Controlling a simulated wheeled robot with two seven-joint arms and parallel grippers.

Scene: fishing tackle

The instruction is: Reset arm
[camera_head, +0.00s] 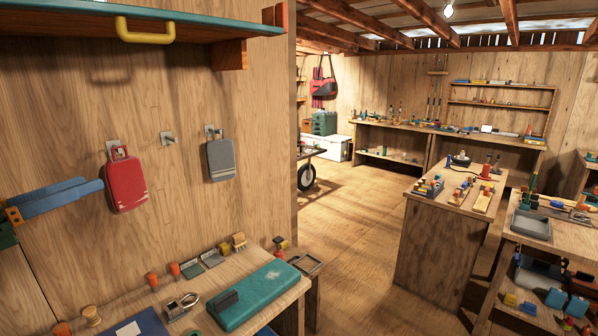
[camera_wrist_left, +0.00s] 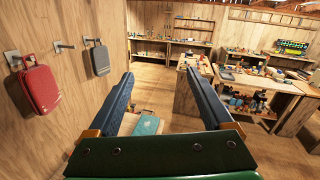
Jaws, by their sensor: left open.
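My left gripper (camera_head: 93,184) comes in from the left edge of the head view, with its blue fingers pointing right along the wooden wall. In the left wrist view the gripper (camera_wrist_left: 160,80) has its two fingers wide apart with nothing between them. A red case (camera_head: 126,184) hangs on a wall hook just beyond the fingertips in the head view. A grey case (camera_head: 221,159) hangs on another hook farther right. A bare hook (camera_head: 168,138) sits between them. In the left wrist view, both cases lie left of the fingers. My right gripper is in neither view.
A teal shelf (camera_head: 200,27) with a yellow handle juts out above. Below is a workbench (camera_head: 255,262) with a teal board (camera_head: 253,293), a clamp-like metal piece and small items. Cluttered benches (camera_head: 445,230) stand at the right. Open floor (camera_head: 350,240) lies between.

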